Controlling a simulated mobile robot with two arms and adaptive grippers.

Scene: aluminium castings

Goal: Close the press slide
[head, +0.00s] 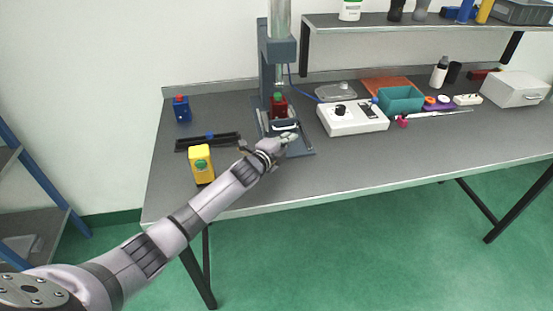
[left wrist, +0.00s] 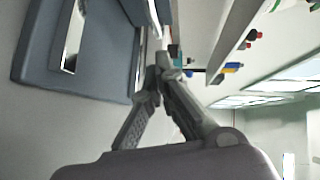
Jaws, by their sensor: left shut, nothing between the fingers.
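The blue-grey press (head: 264,62) stands on the table against the wall, and a large blue-grey part of it fills the upper left of the left wrist view (left wrist: 105,60). A low part with a pale bar, apparently the press slide (head: 284,127), sits at the front of its base; how far out it is cannot be told. A red part with a green top (head: 278,104) stands just behind it. My left gripper (head: 291,136) is at the front of the press, close to the bar; contact is unclear. Its fingertips (left wrist: 163,66) are together and empty.
A yellow box with a green button (head: 201,163) and a black tray (head: 208,142) lie left of the press. A white control box (head: 353,118) and teal bin (head: 400,101) stand right. A shelf (head: 420,20) overhangs the back right.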

